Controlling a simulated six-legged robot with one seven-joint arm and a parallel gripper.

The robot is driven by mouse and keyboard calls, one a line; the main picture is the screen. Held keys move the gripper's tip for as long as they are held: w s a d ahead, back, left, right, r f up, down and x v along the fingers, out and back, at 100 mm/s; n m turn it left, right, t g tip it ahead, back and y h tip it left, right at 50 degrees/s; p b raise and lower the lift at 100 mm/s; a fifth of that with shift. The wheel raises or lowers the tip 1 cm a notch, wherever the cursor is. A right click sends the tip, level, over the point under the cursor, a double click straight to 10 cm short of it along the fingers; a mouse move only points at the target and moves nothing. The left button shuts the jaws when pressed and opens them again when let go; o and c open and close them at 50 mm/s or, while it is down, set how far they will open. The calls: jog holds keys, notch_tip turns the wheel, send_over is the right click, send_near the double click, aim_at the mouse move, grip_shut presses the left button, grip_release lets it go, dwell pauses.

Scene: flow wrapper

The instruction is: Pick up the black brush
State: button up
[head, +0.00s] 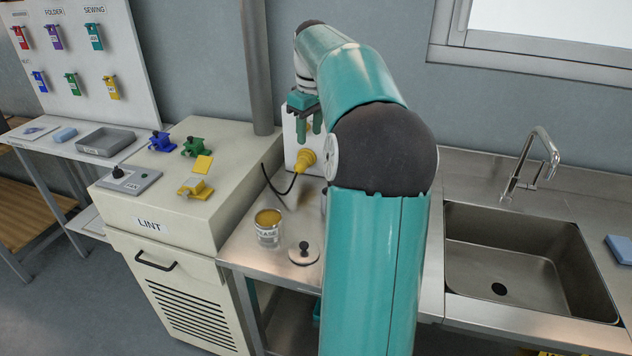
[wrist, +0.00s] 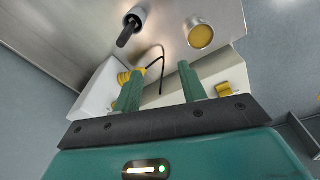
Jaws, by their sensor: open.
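A black, handle-like shape (wrist: 127,35) shows at the top of the wrist view; it seems to be the black brush, standing in a small grey cup (wrist: 138,14). In the head view my arm hides most of this area, and only a sliver of the cup (head: 323,203) shows. My gripper (head: 309,125) is open and empty, high over the back of the steel counter, near the white box. In the wrist view its two green fingers (wrist: 159,85) are apart with nothing held between them. The brush lies beyond the fingertips, untouched.
A grease jar (head: 268,228) and a black-knobbed lid (head: 303,253) stand on the counter (head: 250,250). A white box (head: 291,130) with a yellow plug (head: 306,160) and black cable is behind. The lint cabinet (head: 150,224) is left, the sink (head: 520,260) right.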

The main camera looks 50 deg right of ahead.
jog(key=s+d+f, duration=0.1)
jog(key=s+d, duration=0.2)
jog(key=d, duration=0.4)
jog(key=shift+y, duration=0.3)
jog(key=shift+w+d+f, duration=0.1)
jog(key=shift+w+f, duration=0.25)
jog(key=shift+f, duration=1.95)
jog(key=shift+w+a+f, duration=0.1)
jog(key=shift+w+f, duration=0.3)
jog(key=shift+f, duration=1.9)
jog(key=shift+w+d+f, duration=0.1)
jog(key=shift+w+f, duration=0.25)
jog(key=shift+f, duration=1.95)
grip_shut()
